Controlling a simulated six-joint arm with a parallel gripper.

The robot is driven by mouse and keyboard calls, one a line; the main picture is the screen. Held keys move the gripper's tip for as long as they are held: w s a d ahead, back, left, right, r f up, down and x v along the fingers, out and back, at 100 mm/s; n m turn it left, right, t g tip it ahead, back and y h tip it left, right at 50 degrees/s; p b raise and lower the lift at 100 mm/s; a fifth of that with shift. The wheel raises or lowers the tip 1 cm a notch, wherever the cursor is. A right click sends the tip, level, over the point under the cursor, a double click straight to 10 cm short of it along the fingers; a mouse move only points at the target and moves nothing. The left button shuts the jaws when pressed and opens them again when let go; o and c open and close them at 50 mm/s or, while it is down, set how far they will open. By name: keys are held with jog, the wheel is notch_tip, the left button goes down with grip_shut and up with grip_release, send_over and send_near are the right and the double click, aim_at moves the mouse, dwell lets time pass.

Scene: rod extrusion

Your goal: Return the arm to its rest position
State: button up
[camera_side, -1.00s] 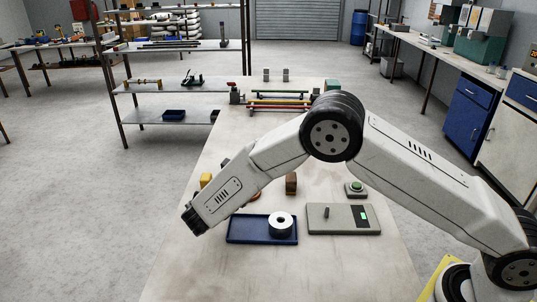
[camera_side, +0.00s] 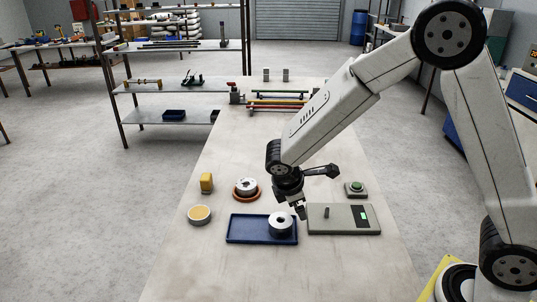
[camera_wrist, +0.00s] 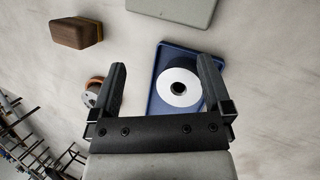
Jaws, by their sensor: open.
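My gripper (camera_side: 301,211) hangs above the workbench, just right of the white spool (camera_side: 281,223) that stands on the blue tray (camera_side: 236,229). In the wrist view my gripper (camera_wrist: 163,80) has its two dark fingers wide apart with nothing held between them. The white spool (camera_wrist: 179,88) and blue tray (camera_wrist: 158,101) lie below, near the right finger. My arm is bent, with its elbow high at the upper right in the side view.
A grey panel (camera_side: 343,224) with a green display is right of the tray, with a green button box (camera_side: 356,188) behind it. A spool on an orange base (camera_side: 246,189), yellow block (camera_side: 206,182) and yellow disc (camera_side: 199,215) stand left. A brown block (camera_wrist: 76,33) shows upper left.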

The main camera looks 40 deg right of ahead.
jog(key=s+d+r+m+t+y, duration=0.1)
jog(key=s+m+y, duration=0.4)
jog(key=s+m, duration=0.7)
jog(key=shift+d+r+t, duration=0.3)
jog(key=shift+r+t, duration=0.1)
jog(key=shift+r, duration=0.25)
